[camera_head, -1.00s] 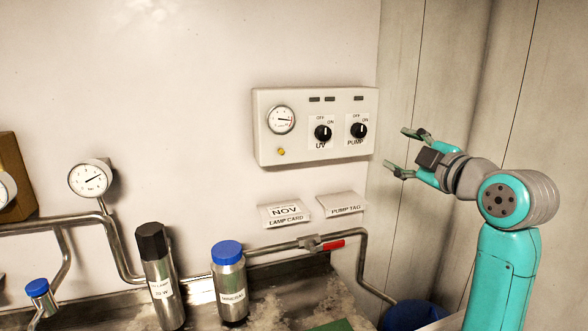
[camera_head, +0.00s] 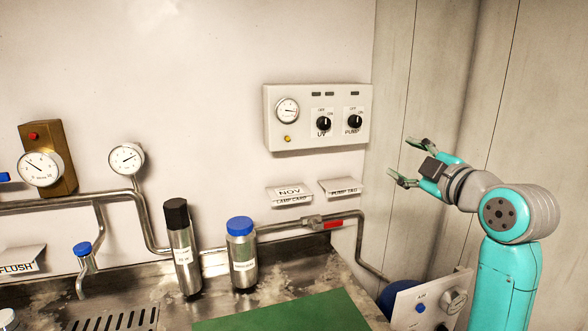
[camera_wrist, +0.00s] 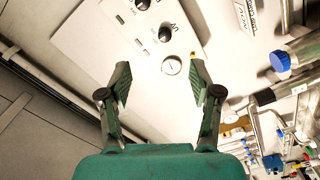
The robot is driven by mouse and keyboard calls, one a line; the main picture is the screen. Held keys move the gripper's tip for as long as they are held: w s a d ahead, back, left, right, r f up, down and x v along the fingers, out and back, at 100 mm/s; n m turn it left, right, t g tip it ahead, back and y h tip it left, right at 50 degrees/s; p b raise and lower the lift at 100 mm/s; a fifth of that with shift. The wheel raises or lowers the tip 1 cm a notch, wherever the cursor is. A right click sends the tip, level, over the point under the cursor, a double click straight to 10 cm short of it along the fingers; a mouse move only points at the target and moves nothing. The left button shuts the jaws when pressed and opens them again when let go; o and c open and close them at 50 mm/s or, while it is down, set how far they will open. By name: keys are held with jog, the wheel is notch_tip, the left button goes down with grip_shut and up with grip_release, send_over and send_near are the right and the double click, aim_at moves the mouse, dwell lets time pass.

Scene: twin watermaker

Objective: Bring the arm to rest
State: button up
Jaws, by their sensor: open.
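My gripper (camera_head: 412,163) is open and empty, held in the air at the right of the head view. It is to the right of and a little below the white control panel (camera_head: 275,133) on the wall, apart from it. The panel carries a gauge, a UV knob (camera_head: 323,123) and a PUMP knob (camera_head: 353,122). In the wrist view my gripper (camera_wrist: 160,88) has its green fingers spread wide, with the panel (camera_wrist: 140,60) behind them and nothing between them.
Below stands a metal counter with a green mat (camera_head: 285,312), a black-capped cylinder (camera_head: 183,250) and a blue-capped bottle (camera_head: 242,255). Pipes run along the wall, with a red-handled valve (camera_head: 325,222). A panelled side wall is close behind my gripper. A white box (camera_head: 425,303) sits low at right.

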jog(key=s+a+f+m+h, duration=0.15)
jog(key=s+f+m, duration=0.25)
jog(key=f, duration=1.2)
jog(key=s+f+m+h, duration=0.2)
jog(key=s+f+m, duration=0.25)
jog(key=f, duration=1.05)
jog(key=s+f+m+g+h, duration=0.15)
jog(key=s+f+m, duration=0.25)
jog(key=s+f, duration=1.05)
jog(key=s+a+m, duration=0.2)
jog(key=s, duration=3)
jog(key=shift+s+a+r+m+g, duration=0.15)
jog(key=shift+a+r+m+g, duration=0.05)
jog(key=shift+r+m+g, duration=0.2)
